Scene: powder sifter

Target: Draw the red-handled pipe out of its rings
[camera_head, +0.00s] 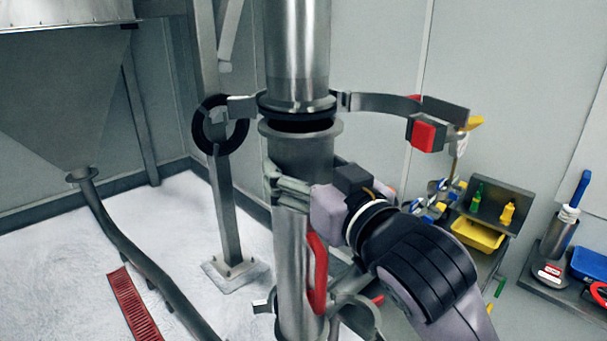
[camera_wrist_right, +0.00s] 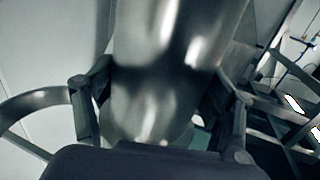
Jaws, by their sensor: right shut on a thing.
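The steel pipe (camera_head: 292,240) stands upright, with its red handle (camera_head: 316,272) on its front right side. Its flanged top sits just below a fixed upper pipe (camera_head: 297,50), with a narrow dark gap between them. My right gripper (camera_head: 290,186) is shut around the pipe above the handle. The right wrist view shows the fingers on both sides of the shiny pipe (camera_wrist_right: 160,95). The upper ring clamp (camera_head: 385,101) is swung open around the gap. A lower ring (camera_head: 350,300) is around or beside the pipe, partly hidden. My left gripper is not in view.
A metal hopper (camera_head: 60,90) with a sloping tube stands at left. A post (camera_head: 226,210) rises behind the pipe. At right are a shelf with a yellow bin (camera_head: 477,236), small bottles and a blue tray (camera_head: 588,264). The pale floor at left is mostly clear.

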